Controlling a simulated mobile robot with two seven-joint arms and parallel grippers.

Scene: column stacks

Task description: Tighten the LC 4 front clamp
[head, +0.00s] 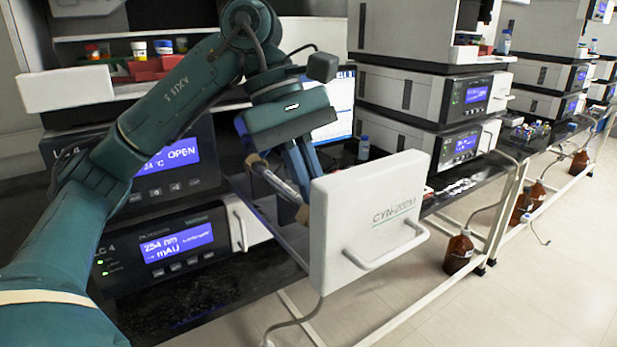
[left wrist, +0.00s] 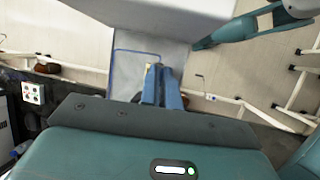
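The pulled-out drawer (head: 368,215) has a white front panel with a bar handle and stands open from the LC 4 stack. A silver column (head: 275,183) lies along it, with a tan rear clamp (head: 256,162) and a tan front clamp (head: 302,213) near the panel. My left gripper (head: 306,190) points down into the drawer, its blue fingers close together just above the front clamp. In the left wrist view the fingertips (left wrist: 161,72) sit beside a small yellowish piece; whether they grip the clamp is not clear. My right gripper is not identifiable.
The LC 4 upper unit (head: 174,160) displays "OPEN"; a detector unit (head: 180,243) is below it. Other instrument stacks (head: 425,95) stand on the bench to the right. A brown bottle (head: 458,252) is below the bench. Open floor lies in front of the drawer.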

